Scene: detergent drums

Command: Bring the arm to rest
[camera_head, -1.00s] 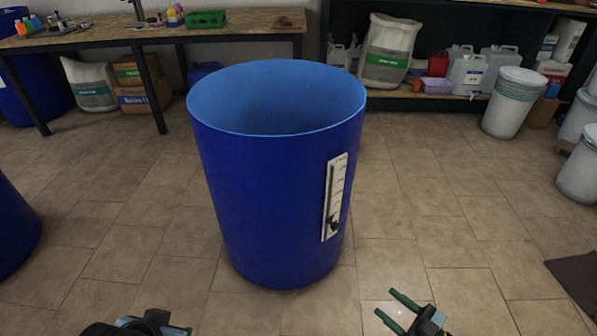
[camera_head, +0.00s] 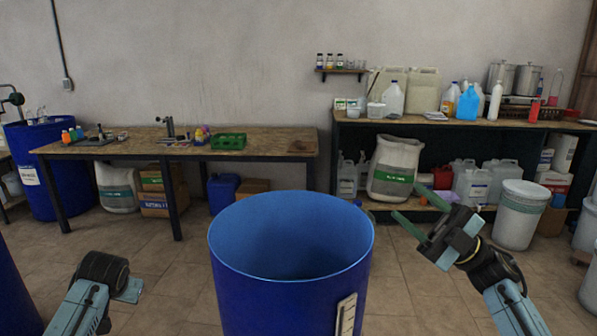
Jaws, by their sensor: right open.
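My right gripper (camera_head: 405,200) is raised at the right of the head view. Its two green fingers are spread apart with nothing between them, and they point up and left. It is to the right of the large blue drum (camera_head: 225,290), apart from it in the picture. My left arm's end (camera_head: 108,272) shows at the lower left, left of the drum. Its fingers cannot be made out. The drum is upright and open at the top, with a pale gauge strip (camera_head: 346,315) on its front right. Its lower part is cut off by the frame.
A dark shelf unit (camera_head: 450,135) with canisters and a white sack (camera_head: 394,167) stands at the back right. Pale drums (camera_head: 520,215) stand at the right. Tiled floor is clear around the blue drum.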

